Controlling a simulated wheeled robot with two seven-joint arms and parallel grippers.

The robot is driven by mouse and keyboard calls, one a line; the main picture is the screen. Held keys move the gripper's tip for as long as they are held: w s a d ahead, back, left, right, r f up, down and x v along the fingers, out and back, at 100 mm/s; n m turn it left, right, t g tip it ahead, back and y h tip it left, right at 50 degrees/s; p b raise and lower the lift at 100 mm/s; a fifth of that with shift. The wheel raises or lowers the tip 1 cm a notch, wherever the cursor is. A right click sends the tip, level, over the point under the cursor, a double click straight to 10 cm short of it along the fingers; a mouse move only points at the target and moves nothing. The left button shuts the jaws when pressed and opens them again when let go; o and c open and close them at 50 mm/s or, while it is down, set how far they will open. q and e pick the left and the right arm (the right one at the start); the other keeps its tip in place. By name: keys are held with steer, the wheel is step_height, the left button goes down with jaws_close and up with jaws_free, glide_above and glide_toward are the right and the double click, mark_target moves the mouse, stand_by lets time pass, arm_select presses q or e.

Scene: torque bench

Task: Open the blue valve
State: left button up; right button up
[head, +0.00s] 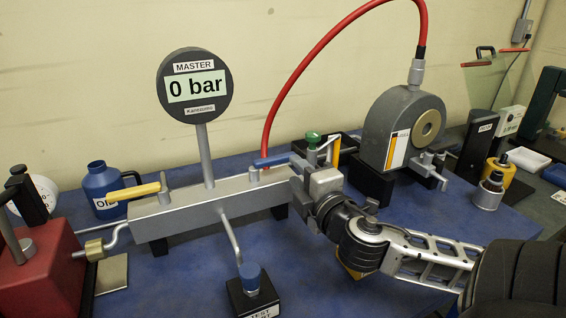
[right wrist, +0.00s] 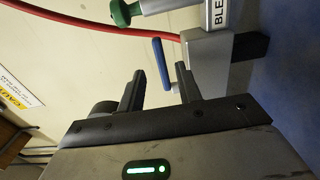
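The blue valve's lever (head: 272,160) sits on top of the grey manifold block (head: 225,203) near its right end and lies roughly along it. The lever also shows in the right wrist view (right wrist: 162,62), just ahead of my fingertips and roughly in line with the gap between them. My right gripper (head: 297,167) is at the right end of the manifold, close to the lever. In the right wrist view its two dark fingers (right wrist: 159,74) stand apart with nothing gripped. Contact with the lever cannot be told. My left gripper is not in view.
A yellow lever (head: 135,192) is on the manifold's left. A green knob (head: 313,138) stands just behind my right gripper. A master gauge (head: 195,85) reads 0 bar. A red hose (head: 310,60) arches behind to a grey round device (head: 400,125). A blue-capped test port (head: 250,277) is in front.

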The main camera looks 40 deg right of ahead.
mark_target(285, 160)
steer(key=x, duration=0.7)
steer(key=shift+w+p, duration=0.2)
steer(key=shift+p, duration=0.15)
jaws_close()
